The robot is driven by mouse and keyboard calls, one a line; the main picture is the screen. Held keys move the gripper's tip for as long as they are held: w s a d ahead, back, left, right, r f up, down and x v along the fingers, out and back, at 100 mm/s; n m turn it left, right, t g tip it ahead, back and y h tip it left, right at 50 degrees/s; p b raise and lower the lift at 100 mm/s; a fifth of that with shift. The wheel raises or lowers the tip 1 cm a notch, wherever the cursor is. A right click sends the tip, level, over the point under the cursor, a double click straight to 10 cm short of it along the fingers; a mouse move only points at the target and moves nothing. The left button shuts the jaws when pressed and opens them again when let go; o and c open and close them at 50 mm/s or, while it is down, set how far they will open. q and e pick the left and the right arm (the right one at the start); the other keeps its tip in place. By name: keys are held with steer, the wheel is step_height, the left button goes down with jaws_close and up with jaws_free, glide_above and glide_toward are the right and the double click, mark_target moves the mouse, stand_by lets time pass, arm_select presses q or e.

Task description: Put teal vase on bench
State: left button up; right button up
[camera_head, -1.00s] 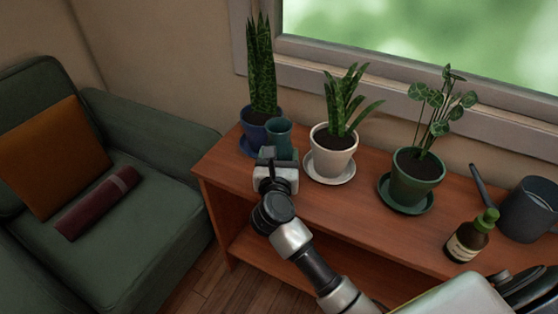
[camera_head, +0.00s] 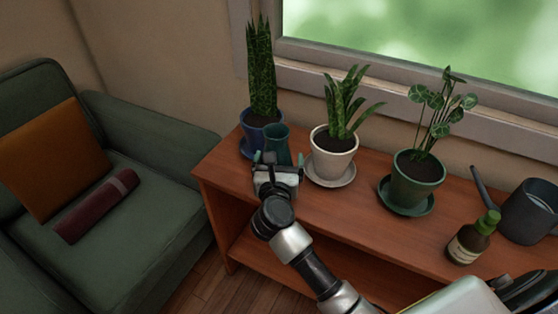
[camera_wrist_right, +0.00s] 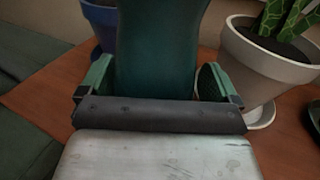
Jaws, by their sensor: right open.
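The teal vase (camera_head: 275,143) stands upright on the wooden bench (camera_head: 240,171), just in front of the blue pot at the bench's left end. In the right wrist view the vase (camera_wrist_right: 158,50) fills the middle, between the two green-padded fingers. My right gripper (camera_head: 278,158) is open, its fingers on either side of the vase with gaps showing. The gripper body hides the vase's lower part in the head view. My left gripper is not in view.
A snake plant in a blue pot (camera_head: 246,140) is close behind the vase. A white pot (camera_head: 333,155) on a saucer is close on the right. A green pot (camera_head: 416,178), brown bottle (camera_head: 470,240) and grey watering can (camera_head: 527,212) stand further right. A green armchair (camera_head: 150,225) is left.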

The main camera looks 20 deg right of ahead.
steer(key=shift+r, duration=0.2)
steer(key=s+a+r+n+t+y, duration=0.1)
steer(key=s+a+n+t+y, duration=0.2)
steer(key=s+a+n+y, duration=0.45)
steer(key=s+a+r+n+t+y, duration=0.25)
steer(key=s+n, duration=0.25)
steer(key=n, duration=0.6)
steer(key=s+a+f+n+g+y, duration=0.35)
steer(key=f+n+g+y, duration=0.45)
steer(key=n, duration=0.7)
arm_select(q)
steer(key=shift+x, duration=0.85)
arm_select(e)
steer(key=s+d+f+n+g+h, duration=0.9)
steer(key=s+d+f, duration=0.4)
steer(key=f, duration=0.2)
steer(key=shift+n+g+h, duration=0.3)
steer(key=shift+n+g, duration=0.15)
steer(key=shift+g, duration=0.2)
